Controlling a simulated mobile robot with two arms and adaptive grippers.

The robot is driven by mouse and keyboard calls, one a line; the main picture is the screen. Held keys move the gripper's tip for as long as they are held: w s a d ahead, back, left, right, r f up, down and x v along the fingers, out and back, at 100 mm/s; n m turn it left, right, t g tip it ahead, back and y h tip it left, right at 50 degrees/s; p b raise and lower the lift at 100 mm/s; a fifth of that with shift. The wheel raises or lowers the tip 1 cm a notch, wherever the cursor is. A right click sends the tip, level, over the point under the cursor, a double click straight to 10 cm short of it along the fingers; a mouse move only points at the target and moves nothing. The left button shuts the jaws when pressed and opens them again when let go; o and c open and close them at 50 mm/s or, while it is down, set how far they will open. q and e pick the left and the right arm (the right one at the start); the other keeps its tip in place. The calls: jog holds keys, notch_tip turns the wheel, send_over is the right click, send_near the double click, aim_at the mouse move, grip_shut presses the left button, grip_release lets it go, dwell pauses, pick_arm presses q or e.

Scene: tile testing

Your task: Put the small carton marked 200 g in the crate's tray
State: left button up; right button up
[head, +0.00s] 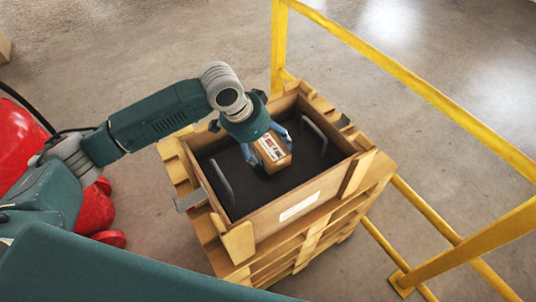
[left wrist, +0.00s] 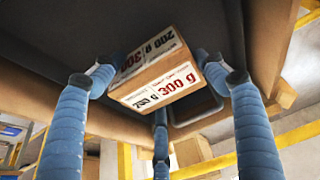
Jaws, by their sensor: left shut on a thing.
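The small brown carton (head: 272,152) has a white label with black and red print. In the left wrist view the carton (left wrist: 158,72) shows both "200 g" in black and a larger "300 g" in red on two faces. My left gripper (head: 267,143) is shut on it, blue fingers on either side, over the crate's dark tray (head: 262,196). I cannot tell whether the carton touches the tray floor. The wooden crate (head: 300,203) has a white label on its front wall. My right gripper is not in view.
The tray has two grey handles, one at the left (head: 221,182) and one at the right (head: 314,134), with bare dark floor around the carton. The crate stands on a stack of wooden pallets (head: 312,243). A yellow railing (head: 420,88) runs behind and to the right.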

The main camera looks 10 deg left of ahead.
pick_arm(q)
notch_tip(320, 180, down, 4)
jog(key=shift+w+f, duration=0.1)
jog(key=o, duration=1.3)
jog(key=shift+o, duration=0.2)
jog(key=v, duration=1.2)
